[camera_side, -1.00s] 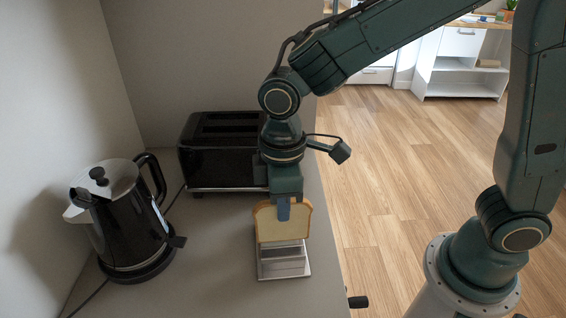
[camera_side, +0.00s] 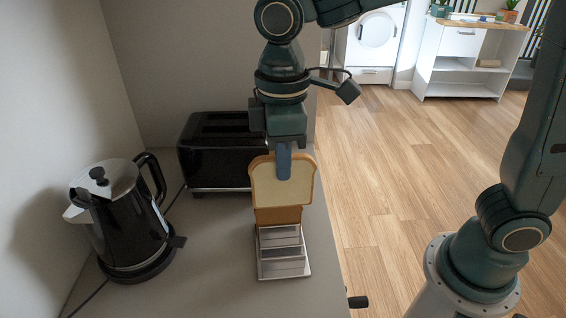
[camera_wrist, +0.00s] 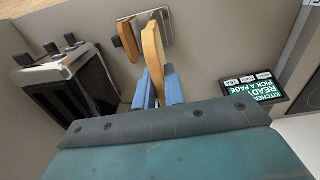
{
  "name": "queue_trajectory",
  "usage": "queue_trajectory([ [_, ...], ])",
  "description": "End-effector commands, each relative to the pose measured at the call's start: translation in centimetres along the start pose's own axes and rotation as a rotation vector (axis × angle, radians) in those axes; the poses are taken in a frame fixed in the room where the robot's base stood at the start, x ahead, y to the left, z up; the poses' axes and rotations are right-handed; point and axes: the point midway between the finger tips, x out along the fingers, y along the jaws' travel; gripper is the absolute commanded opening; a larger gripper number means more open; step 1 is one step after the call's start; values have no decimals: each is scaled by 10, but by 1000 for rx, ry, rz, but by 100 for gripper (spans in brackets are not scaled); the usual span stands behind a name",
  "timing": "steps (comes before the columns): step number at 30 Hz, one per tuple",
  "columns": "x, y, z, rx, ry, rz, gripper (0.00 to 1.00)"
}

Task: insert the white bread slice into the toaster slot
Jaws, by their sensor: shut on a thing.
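My gripper (camera_side: 284,165) is shut on the white bread slice (camera_side: 283,188), which has a pale face and tan crust. It holds the slice upright by its top edge, above the silver rack (camera_side: 284,268). In the wrist view the held slice (camera_wrist: 153,65) stands edge-on between the blue fingers (camera_wrist: 158,90). The black toaster (camera_side: 215,160) stands behind and left of the slice in the side view. My gripper hides part of its right end. Its slots (camera_side: 228,121) are on top. A black and silver appliance (camera_wrist: 62,82) at left in the wrist view appears to be the toaster.
A browner slice (camera_side: 278,215) stands in the rack, partly hidden by the held one; it also shows in the wrist view (camera_wrist: 128,40). A black kettle (camera_side: 125,215) is at left. A sign (camera_wrist: 255,90) lies right in the wrist view. The counter's right edge is near the rack.

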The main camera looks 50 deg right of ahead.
Motion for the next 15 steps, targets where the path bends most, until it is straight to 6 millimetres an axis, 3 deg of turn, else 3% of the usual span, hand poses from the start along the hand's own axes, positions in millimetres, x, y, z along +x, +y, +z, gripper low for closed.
queue_trajectory([
  [1, -16, 0, -1, 0, 8, 3, 0],
  [6, -57, 0, -1, 0, 4, 1, 0],
  [13, -98, 0, 0, 0, 4, 1, 0],
  [15, -98, 8, -8, 4, -2, -1, 0],
])
